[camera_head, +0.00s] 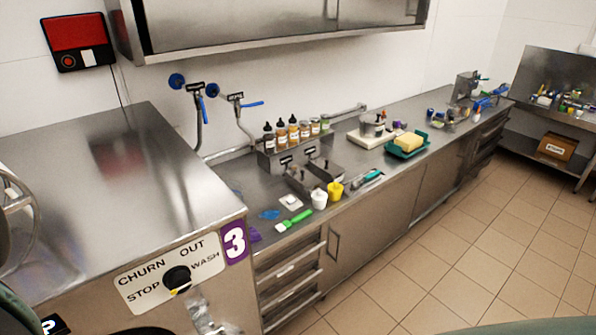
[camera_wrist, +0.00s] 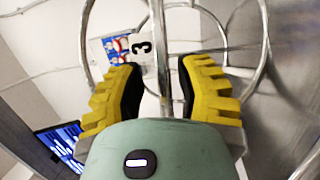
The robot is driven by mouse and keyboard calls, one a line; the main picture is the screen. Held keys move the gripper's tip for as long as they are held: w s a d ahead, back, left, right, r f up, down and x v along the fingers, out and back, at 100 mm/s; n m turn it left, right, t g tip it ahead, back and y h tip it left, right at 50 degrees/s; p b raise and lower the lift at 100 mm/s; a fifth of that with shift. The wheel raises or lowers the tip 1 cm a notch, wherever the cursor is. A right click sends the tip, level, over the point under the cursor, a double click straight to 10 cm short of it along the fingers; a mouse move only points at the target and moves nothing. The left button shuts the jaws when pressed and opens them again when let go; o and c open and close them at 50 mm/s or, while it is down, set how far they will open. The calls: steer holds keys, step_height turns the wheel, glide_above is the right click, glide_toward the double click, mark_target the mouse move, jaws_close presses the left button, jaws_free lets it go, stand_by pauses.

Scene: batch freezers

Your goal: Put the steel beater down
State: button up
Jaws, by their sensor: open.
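The steel beater (camera_wrist: 160,50) fills much of the wrist view as a shiny upright rod with wide curved loops on both sides. My gripper (camera_wrist: 161,92) is open, with one yellow-and-black finger on each side of the rod. The rod runs between the fingers; whether either finger touches it I cannot tell. What the beater rests on is hidden. In the head view curved steel bars (camera_head: 22,232), seemingly the beater, show at the left edge beside the machine top. My gripper is not visible there.
The steel machine top (camera_head: 115,190) marked 3 is bare. Beyond it, the long counter (camera_head: 345,180) holds bottles, a white and a yellow cup (camera_head: 335,191), a green-handled spatula (camera_head: 295,219) and a teal tray (camera_head: 407,151). A steel cabinet (camera_head: 270,35) hangs above. Tiled floor lies free at right.

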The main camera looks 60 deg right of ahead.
steer(key=b+v, duration=0.3)
steer(key=v, duration=0.3)
steer(key=shift+s+a, duration=0.15)
steer(key=shift+s, duration=0.1)
